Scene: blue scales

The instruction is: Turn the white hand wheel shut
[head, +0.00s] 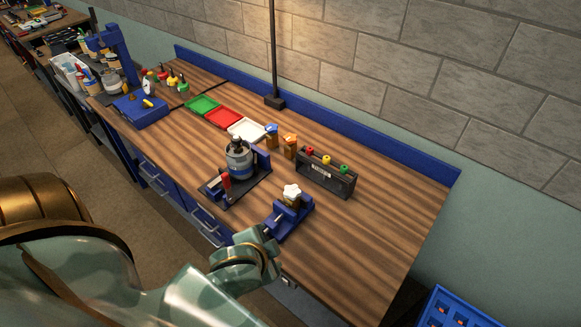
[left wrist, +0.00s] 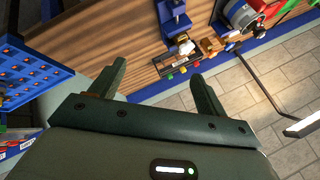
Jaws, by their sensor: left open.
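The white hand wheel (head: 292,190) sits on a blue valve stand (head: 280,221) near the bench's front edge, left of a black box in the head view. In the left wrist view a small white wheel (left wrist: 184,47) shows beside a blue block (left wrist: 175,14), beyond the fingertips. My left gripper (left wrist: 158,70) is open with nothing between its fingers, well apart from the wheel. In the head view my left arm ends near the front edge, below the valve stand, and its fingers cannot be made out. My right gripper is in neither view.
A black box with red, yellow and green knobs (head: 326,174) stands behind the wheel. A grey bottle (head: 239,158) stands on a dark base to the left.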

